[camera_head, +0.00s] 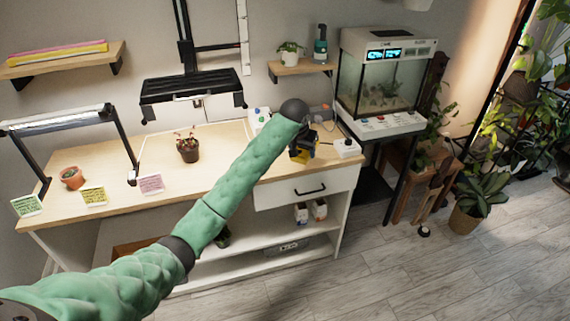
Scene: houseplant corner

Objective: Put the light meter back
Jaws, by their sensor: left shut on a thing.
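My left arm reaches from the lower left across the wooden bench (228,141). My left gripper (303,152) is at the bench's right end, small and partly hidden by its own wrist. It is shut on a small yellow thing (302,157) close to the bench's front edge. I cannot make out for sure whether this is the light meter. A small white device with a dark spot (347,147) sits just to the right of the gripper, at the bench's right corner. My right gripper is not in view.
A potted plant (188,149), a terracotta pot (72,178) and several note cards (151,184) are on the bench. White bottles (261,117) stand behind my wrist. A lamp (57,119) spans the left end. A fish tank (383,82) stands at the right.

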